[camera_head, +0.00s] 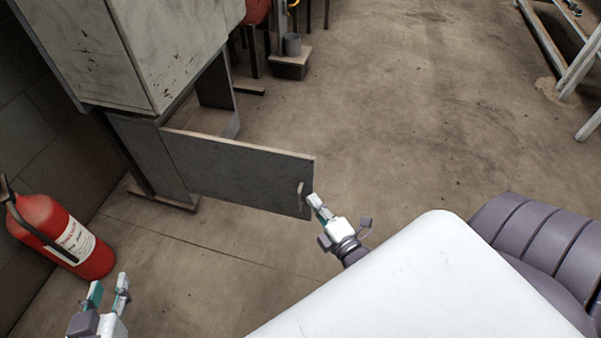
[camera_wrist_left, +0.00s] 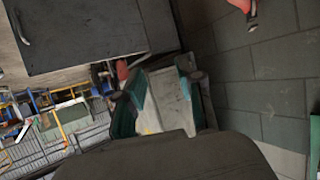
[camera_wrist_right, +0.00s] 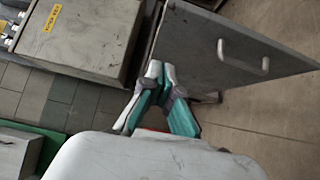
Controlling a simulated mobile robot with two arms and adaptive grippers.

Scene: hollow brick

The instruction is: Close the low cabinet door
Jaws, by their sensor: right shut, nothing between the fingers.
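The low cabinet door (camera_head: 238,172) is grey and stands wide open, swung out from the cabinet (camera_head: 155,150) in the head view. Its pale handle (camera_head: 300,192) is near the free edge. The door also shows in the right wrist view (camera_wrist_right: 200,45), handle included, and a grey panel with a handle shows in the left wrist view (camera_wrist_left: 85,30). My right gripper (camera_head: 313,201) is shut and empty, close to the door's free edge; contact cannot be told. My left gripper (camera_head: 109,284) is open and empty at the lower left, well away from the door.
A red fire extinguisher (camera_head: 62,236) stands by the wall at left, near my left gripper. A larger grey cabinet body (camera_head: 150,50) sits above the low one. A bollard-like stand (camera_head: 291,62) is behind. The floor (camera_head: 400,110) to the right is clear.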

